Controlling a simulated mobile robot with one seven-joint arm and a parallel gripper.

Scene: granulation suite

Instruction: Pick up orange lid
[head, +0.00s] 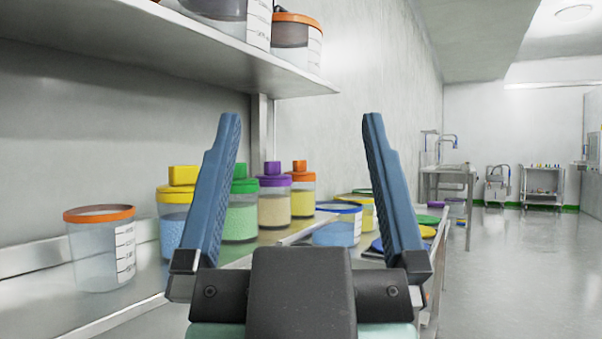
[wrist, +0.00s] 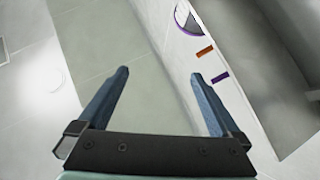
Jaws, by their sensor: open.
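An orange-rimmed clear container (head: 101,248) stands at the left. Yellow-, green- and purple-lidded jars (head: 272,208) stand in the row. An upper shelf (head: 165,65) with containers overhangs the left. Blue-rimmed tub (head: 337,232) stands right of the row. The floor (head: 530,265) at right is clear.

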